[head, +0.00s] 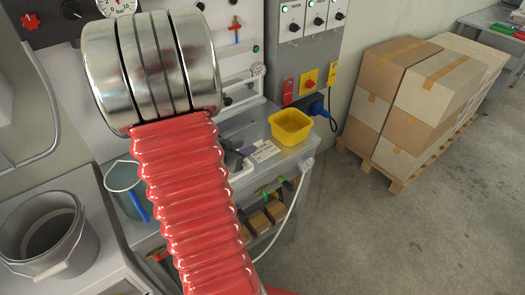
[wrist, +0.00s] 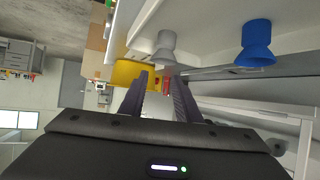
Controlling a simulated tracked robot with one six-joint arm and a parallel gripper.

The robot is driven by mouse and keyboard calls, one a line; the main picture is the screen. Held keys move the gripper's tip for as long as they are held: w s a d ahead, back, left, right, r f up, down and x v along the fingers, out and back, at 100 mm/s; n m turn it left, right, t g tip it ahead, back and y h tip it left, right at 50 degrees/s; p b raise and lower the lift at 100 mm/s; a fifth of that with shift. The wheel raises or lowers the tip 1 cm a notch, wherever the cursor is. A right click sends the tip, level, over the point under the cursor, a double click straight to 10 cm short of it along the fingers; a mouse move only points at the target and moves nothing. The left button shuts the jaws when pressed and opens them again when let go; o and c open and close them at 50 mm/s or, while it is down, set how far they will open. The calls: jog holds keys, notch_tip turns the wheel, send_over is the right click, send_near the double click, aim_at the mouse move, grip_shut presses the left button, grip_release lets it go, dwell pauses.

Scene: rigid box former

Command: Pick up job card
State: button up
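A small white printed card (head: 265,151), which looks like the job card, lies on the grey bench shelf to the left of the yellow bin (head: 290,127). My gripper (wrist: 163,85) shows in the wrist view with its two dark fingers apart. A pale surface shows between the fingers; I cannot tell whether it is the card or the bench. The yellow bin also shows in the wrist view (wrist: 125,73), just beyond the left finger. In the head view my red and metal arm covers part of the bench, and I cannot make out the gripper surely.
A grey bucket (head: 48,232) stands at the lower left. A white hose (head: 287,215) hangs at the bench edge. Stacked cartons (head: 425,90) sit on a pallet to the right. A grey cup (wrist: 166,47) and a blue cup (wrist: 256,43) show near the gripper.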

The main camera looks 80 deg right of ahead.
aim_at(255, 144)
jog(key=shift+x, duration=0.8)
jog(key=shift+x, duration=2.6)
jog(key=shift+w, duration=0.1)
jog(key=shift+c, duration=0.6)
grip_shut()
